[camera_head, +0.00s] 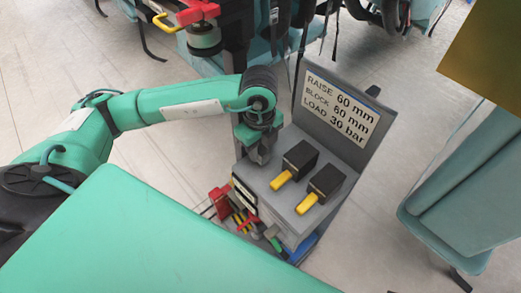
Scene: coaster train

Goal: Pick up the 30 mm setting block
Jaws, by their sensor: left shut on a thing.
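My left gripper (262,152) points down at the left end of the grey cart top (287,208), in line with two black setting blocks. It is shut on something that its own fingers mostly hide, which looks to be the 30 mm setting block. I cannot tell whether that thing touches the cart top. The middle black block (301,157) and the right black block (328,180) stand on the cart top, each with a yellow handle towards the front. I cannot read sizes on them. My right gripper is not in view.
An upright sign panel (341,108) at the cart's back lists raise, block and load values. Tools with red, yellow and green parts (240,218) sit low on the cart's front. Teal seats (465,190) stand at the right. Pale floor (385,225) lies open beside the cart.

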